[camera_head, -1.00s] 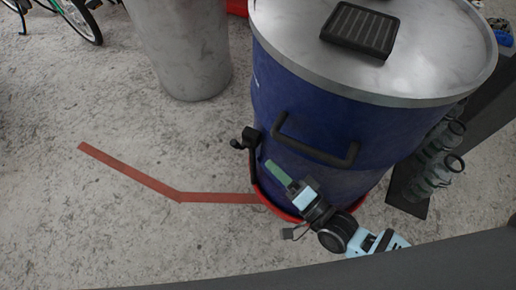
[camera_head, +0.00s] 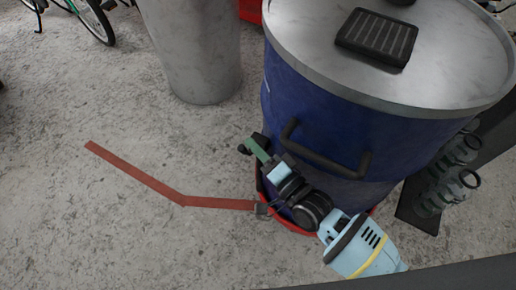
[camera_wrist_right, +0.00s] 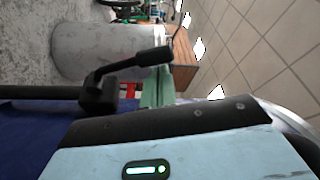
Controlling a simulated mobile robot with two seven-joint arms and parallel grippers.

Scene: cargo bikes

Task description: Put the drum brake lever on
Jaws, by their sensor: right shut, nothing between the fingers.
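The drum brake lever is a small black crank (camera_head: 260,138) on the left side of the blue drum (camera_head: 330,130). In the right wrist view the lever (camera_wrist_right: 125,65) has a block-like base, a bent arm and a thick rounded handle. My right gripper (camera_head: 252,146) has green fingers and is shut with nothing between them. Its fingertips are right at the lever and partly cover it in the head view. In the right wrist view the green fingers (camera_wrist_right: 157,88) lie just beside the handle; I cannot tell whether they touch it. My left gripper is not in view.
A black bar handle (camera_head: 325,155) juts from the drum just right of my gripper. A grey cylinder (camera_head: 195,50) stands behind. Metal coils (camera_head: 450,175) are at the right. A red floor stripe (camera_head: 140,175) crosses clear concrete at the left.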

